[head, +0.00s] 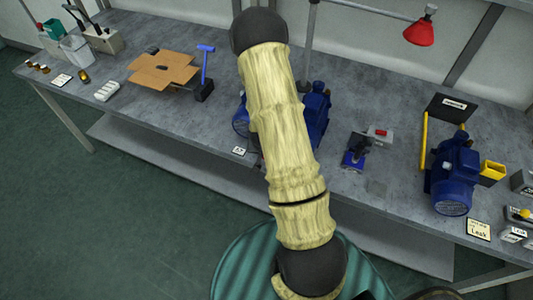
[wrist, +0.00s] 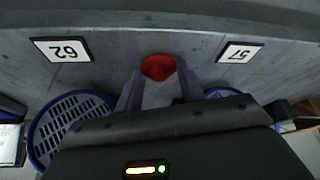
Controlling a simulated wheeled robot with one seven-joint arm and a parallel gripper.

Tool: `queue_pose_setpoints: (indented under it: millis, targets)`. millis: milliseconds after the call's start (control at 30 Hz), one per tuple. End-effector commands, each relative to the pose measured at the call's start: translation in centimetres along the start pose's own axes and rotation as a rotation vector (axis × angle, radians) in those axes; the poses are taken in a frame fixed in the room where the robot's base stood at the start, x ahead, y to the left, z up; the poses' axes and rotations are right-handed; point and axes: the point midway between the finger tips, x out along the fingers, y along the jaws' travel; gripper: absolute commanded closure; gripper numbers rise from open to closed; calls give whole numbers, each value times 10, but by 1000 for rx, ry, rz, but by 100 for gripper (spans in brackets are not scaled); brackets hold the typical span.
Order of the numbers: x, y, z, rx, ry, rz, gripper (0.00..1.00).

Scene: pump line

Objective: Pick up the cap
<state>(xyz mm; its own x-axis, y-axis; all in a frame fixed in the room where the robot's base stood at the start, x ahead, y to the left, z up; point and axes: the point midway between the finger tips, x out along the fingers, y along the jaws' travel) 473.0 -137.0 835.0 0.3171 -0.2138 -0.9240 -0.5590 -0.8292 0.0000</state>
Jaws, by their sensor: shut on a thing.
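The cap (wrist: 158,67) shows as a small round red piece in the wrist view, above the picture's middle. My gripper (wrist: 159,78) is shut on it, with one pale finger on each side. I cannot tell whether the cap touches the grey surface behind it. In the head view my own arm covers the gripper and the cap.
On the bench (head: 215,185) are a blue pump (head: 316,112), another pump (head: 455,175) and an open cardboard box (head: 163,70).

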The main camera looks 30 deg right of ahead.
Motion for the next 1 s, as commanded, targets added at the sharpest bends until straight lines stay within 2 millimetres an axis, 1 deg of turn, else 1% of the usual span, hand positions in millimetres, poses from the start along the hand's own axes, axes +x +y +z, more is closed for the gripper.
queue_pose_setpoints:
  millis: [133,267,367,700,833,1000]
  targets:
    - [-3,0,-1,0,1,0,82]
    - [-11,0,-6,0,3,0,82]
    - [-23,0,-10,1,4,0,82]
    - [-76,0,-32,1,4,-1,82]
    - [-88,0,-37,0,3,0,82]
    - [-93,0,-38,0,0,0,82]
